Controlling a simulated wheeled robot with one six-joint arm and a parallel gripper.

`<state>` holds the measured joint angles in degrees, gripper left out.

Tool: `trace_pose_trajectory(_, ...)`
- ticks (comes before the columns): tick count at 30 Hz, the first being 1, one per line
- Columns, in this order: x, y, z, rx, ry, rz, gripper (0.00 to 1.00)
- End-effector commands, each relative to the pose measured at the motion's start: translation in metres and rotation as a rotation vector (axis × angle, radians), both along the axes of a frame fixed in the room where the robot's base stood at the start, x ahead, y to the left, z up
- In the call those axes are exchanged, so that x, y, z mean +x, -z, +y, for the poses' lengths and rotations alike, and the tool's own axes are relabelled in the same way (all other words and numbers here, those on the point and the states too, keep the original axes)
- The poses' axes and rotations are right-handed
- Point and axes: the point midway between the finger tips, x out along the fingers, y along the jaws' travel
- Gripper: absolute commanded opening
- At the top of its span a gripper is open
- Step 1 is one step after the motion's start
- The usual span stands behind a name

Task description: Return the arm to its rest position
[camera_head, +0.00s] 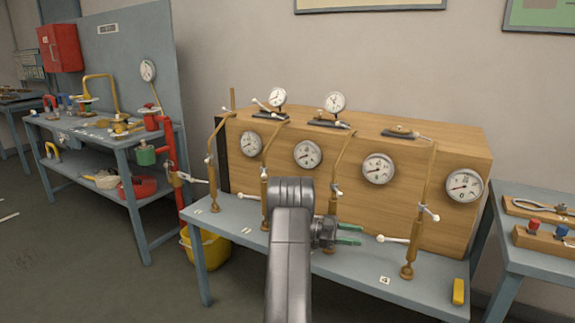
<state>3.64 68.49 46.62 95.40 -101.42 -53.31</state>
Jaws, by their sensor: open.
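My arm rises from the bottom middle of the head view, in front of the table. My gripper (349,234) points to the right, with its two green-tipped fingers apart and nothing between them. It appears in front of the wooden panel box (330,185), between the brass pipe stands. I cannot tell its exact distance from them. My arm hides part of the table's front and the lower part of the middle of the box.
The blue-grey table (335,262) carries several brass pipes with white-handled valves and round gauges (378,168). A yellow block (458,291) lies at its right front. A yellow bucket (207,246) stands below left. Another workbench (88,140) is left; a tool table (540,262) is right.

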Motion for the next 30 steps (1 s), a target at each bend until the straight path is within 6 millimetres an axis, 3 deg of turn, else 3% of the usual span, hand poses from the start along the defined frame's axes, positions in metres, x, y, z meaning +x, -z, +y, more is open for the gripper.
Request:
trace_pose_trajectory(6,-0.013,0.000,-0.043,0.001,0.003,0.000,0.42)
trace_pose_trajectory(12,-0.022,0.000,-0.072,0.000,0.002,0.000,0.42)
trace_pose_trajectory(19,-0.025,0.000,-0.085,0.001,0.000,0.000,0.42)
trace_pose_trajectory(30,-0.025,0.000,-0.084,0.000,-0.005,0.000,0.42)
